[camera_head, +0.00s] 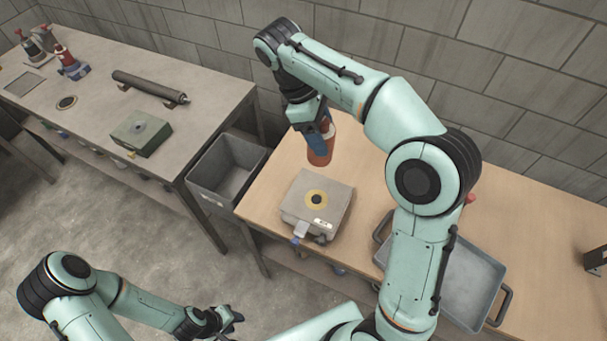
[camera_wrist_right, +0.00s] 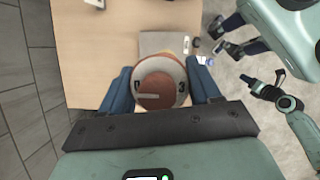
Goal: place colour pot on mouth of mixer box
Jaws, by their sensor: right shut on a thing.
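My right gripper (camera_head: 325,122) is shut on the colour pot (camera_head: 320,156), an orange-red cylinder with a paler band, held above the wooden table. In the right wrist view the round end of the pot (camera_wrist_right: 157,86) sits between the two blue fingers of the right gripper (camera_wrist_right: 158,90).
A grey tray with handles (camera_head: 470,275) lies right of the mixer box, partly behind my right arm. A grey bin (camera_head: 226,170) stands between the two tables. The left table holds a green box (camera_head: 140,133), a dark tube (camera_head: 150,88) and small bottles (camera_head: 68,64).

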